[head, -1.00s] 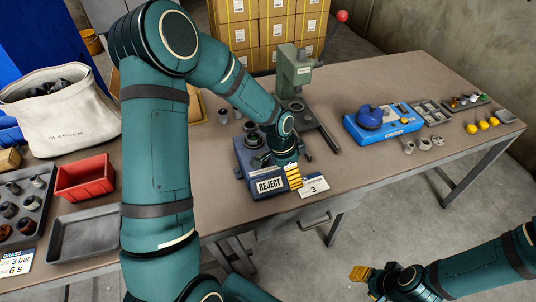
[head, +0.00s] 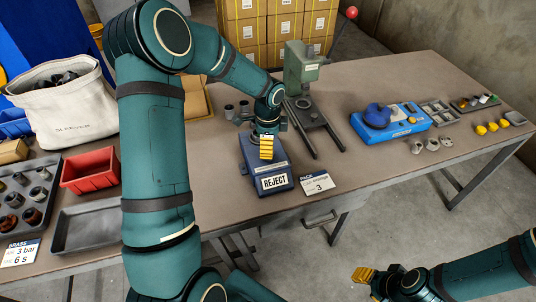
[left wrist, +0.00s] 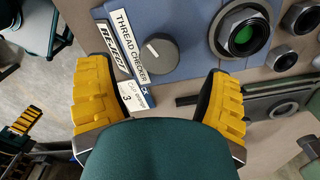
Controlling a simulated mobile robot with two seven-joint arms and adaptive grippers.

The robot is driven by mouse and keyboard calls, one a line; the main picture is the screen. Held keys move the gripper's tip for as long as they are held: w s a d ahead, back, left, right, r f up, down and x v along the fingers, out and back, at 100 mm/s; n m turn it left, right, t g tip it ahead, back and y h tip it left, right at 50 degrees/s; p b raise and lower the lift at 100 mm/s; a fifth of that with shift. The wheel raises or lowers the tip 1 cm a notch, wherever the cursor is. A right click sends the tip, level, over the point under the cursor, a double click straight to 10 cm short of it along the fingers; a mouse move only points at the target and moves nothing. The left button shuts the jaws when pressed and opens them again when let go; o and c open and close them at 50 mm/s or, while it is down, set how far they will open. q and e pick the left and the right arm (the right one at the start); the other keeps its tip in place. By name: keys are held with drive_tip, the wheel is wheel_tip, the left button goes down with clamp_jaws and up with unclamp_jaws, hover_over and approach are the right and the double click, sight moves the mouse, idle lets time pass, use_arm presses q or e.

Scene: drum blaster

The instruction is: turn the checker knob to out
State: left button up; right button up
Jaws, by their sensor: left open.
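The thread checker (head: 257,166) is a blue box on the bench, with a REJECT plate (head: 274,182) on its front. In the left wrist view its round dark grey knob (left wrist: 159,55) has a pale mark on the rim and sits beside the THREAD CHECKER label (left wrist: 128,46). My left gripper (head: 266,147) is over the checker. Its yellow fingers are open, one on each side of the knob in the wrist view, and hold nothing. Contact cannot be told. In the head view the gripper hides the knob. My right gripper (head: 376,276) is low, away from the bench.
A ringed socket (left wrist: 241,34) with a green centre is beside the knob. A card marked 3 (head: 317,184) lies right of the checker. A green press (head: 301,72) stands behind. A red bin (head: 90,171) is left; a blue device (head: 391,123) is right.

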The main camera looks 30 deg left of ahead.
use_arm(q)
drive_tip(key=shift+f+b, duration=0.3)
drive_tip(key=shift+f, duration=1.9)
drive_tip(key=c, duration=1.2)
